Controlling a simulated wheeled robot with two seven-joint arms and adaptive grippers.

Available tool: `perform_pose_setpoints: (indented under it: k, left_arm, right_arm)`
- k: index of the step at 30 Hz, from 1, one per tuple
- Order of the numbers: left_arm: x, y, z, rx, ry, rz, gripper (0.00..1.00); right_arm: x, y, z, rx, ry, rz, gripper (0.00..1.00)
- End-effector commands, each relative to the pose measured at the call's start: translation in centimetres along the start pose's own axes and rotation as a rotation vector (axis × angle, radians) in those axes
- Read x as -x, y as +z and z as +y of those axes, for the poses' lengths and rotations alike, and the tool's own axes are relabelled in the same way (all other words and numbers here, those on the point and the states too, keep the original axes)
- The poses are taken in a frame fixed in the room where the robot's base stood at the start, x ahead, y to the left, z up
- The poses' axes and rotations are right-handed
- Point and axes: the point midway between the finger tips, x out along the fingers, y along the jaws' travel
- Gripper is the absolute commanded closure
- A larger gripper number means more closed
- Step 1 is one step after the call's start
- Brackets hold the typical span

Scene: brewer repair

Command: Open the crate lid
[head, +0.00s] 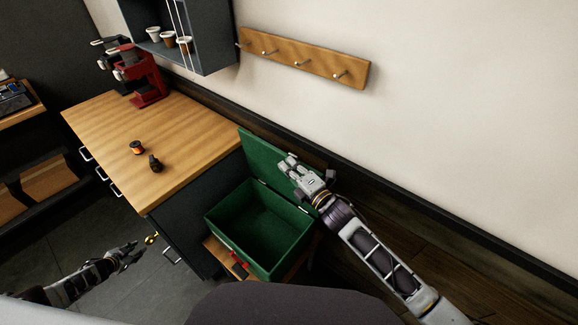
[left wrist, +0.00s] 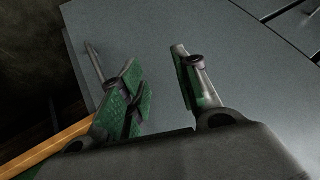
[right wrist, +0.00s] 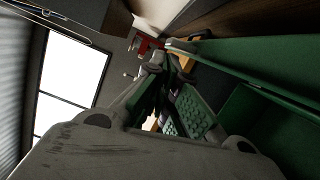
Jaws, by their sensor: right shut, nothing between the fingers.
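The green crate (head: 226,209) stands below the right end of the wooden counter, with its inside visible and empty. Its green lid (head: 258,151) stands up, tilted back on the hinge side toward the wall. My right gripper (head: 287,163) is shut and empty, beside the raised lid's inner face in the head view. The right wrist view shows its fingertips (right wrist: 172,62) close together, with the lid (right wrist: 255,60) to the right. My left gripper (head: 137,250) is low at the left, in front of the cabinet. Its fingers (left wrist: 158,75) are apart with nothing between them.
The wooden counter (head: 180,125) holds a red coffee machine (head: 146,84), a small orange-black item (head: 137,148) and a dark item (head: 154,163). A peg rail (head: 300,58) is on the wall. A red latch-like part (head: 238,267) shows at the crate's front.

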Motion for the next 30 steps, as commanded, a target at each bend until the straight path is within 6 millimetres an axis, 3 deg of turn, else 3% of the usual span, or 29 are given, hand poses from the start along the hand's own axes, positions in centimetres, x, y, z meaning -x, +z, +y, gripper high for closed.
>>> perform_pose_setpoints:
  k: [3, 15, 30]
  left_arm:
    - [-0.8, 1.4, 4.3, 0.023, 0.017, -0.027, 0.68]
    - [-2.2, 4.7, 16.5, 0.078, 0.044, -0.123, 0.68]
    - [-0.8, 8.7, 32.3, 0.152, 0.108, -0.281, 0.68]
  right_arm:
    - [0.0, 0.0, 0.0, 0.0, 0.0, 0.0, 1.0]
    - [0.0, 0.0, 0.0, 0.0, 0.0, 0.0, 1.0]
    - [0.0, 0.0, 0.0, 0.0, 0.0, 0.0, 1.0]
